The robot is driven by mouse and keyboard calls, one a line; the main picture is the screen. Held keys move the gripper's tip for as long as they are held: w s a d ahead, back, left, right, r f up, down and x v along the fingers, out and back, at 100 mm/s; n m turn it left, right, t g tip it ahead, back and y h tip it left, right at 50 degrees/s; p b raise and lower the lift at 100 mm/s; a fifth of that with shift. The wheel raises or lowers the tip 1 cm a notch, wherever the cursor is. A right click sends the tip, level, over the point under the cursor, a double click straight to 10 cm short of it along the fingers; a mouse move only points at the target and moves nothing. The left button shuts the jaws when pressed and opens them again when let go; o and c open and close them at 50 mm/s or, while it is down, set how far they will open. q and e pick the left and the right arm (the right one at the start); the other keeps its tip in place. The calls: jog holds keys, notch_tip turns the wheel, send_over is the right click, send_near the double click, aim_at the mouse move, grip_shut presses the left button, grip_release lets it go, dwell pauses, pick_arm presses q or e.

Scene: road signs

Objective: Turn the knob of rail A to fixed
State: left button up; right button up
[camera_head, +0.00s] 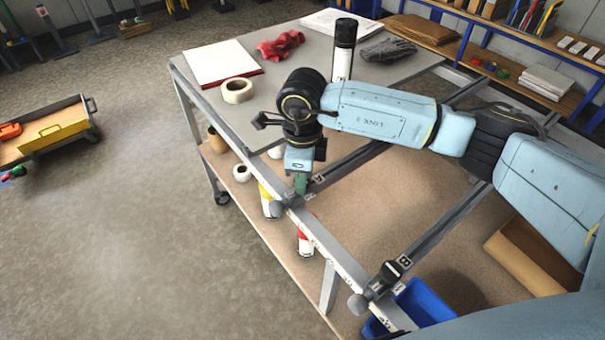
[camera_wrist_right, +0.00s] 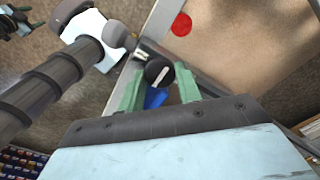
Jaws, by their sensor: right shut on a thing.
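Rail A (camera_head: 350,161) runs across the open part of the table frame, with a label A at its near end. My right gripper (camera_head: 300,183) is at that near end, pointing down. In the right wrist view, a black round knob (camera_wrist_right: 158,72) with a white pointer line sits between my green right fingers (camera_wrist_right: 157,86), which are shut on it. The white line slants up to the right. In the head view the knob is hidden by my gripper. The setting marks cannot be read.
Rail B (camera_head: 440,228) lies nearer, with its own end block (camera_head: 391,271). Grey ball ends (camera_head: 278,209) stick out along the front edge. The tabletop holds a tape roll (camera_head: 237,91), a black-capped can (camera_head: 344,50) and gloves. A blue bin (camera_head: 425,303) stands below.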

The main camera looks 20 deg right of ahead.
dwell(0.4)
jog(key=o, duration=1)
jog(key=shift+r, duration=0.1)
notch_tip(320, 180, up, 13)
jog(key=shift+r+b, duration=0.15)
jog(key=shift+b, duration=0.2)
